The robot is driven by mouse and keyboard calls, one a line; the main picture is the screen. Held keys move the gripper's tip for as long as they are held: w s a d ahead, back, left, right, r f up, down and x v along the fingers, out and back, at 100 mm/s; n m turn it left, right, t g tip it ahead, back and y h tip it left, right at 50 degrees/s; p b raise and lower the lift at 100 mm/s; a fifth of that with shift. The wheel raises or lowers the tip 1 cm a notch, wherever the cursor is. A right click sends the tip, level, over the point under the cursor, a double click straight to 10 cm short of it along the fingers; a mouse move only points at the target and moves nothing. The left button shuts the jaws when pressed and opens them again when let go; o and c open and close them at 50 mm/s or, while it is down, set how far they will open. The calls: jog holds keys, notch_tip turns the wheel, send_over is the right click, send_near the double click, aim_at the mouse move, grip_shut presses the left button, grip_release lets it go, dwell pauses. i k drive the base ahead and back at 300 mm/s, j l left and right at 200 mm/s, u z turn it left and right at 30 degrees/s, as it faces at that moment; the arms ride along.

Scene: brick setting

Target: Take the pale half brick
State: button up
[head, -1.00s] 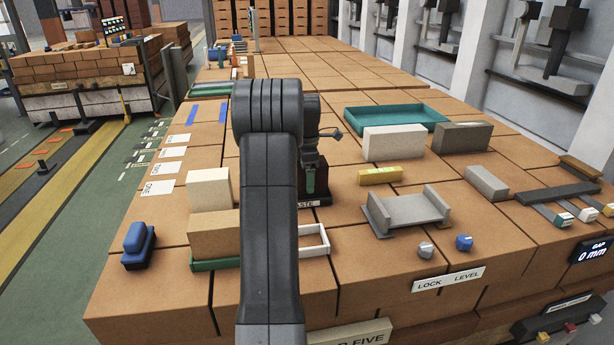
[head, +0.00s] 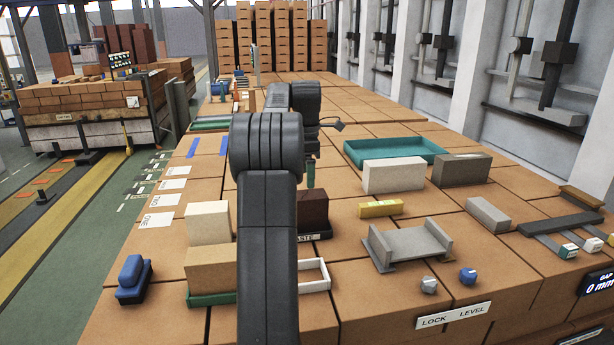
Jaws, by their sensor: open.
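A pale, cream block (head: 208,222), short like a half brick, stands at the left, behind a tan brick (head: 212,268) on a green tray (head: 215,299). A longer pale brick (head: 393,176) stands right of centre, in front of a teal tray (head: 365,157). My gripper (head: 310,174) shows only in part behind my arm; a green fingertip hangs above and behind a dark brown brick (head: 313,210). My gripper is open and I see nothing in it. It is up and to the right of the short pale block, apart from it.
The dark brick is by a label ending "ASTE". A yellow block (head: 380,208), a grey cradle (head: 408,244), a grey block (head: 488,214) and a grey-brown brick (head: 461,170) stand to the right. A white frame (head: 316,277) and blue object (head: 133,278) are near the front.

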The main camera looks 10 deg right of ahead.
aim_at(207, 224)
jog(key=j+u, duration=0.3)
jog(key=u, duration=0.15)
jog(key=j+u, duration=0.25)
jog(key=u, duration=0.15)
jog(key=i, duration=0.05)
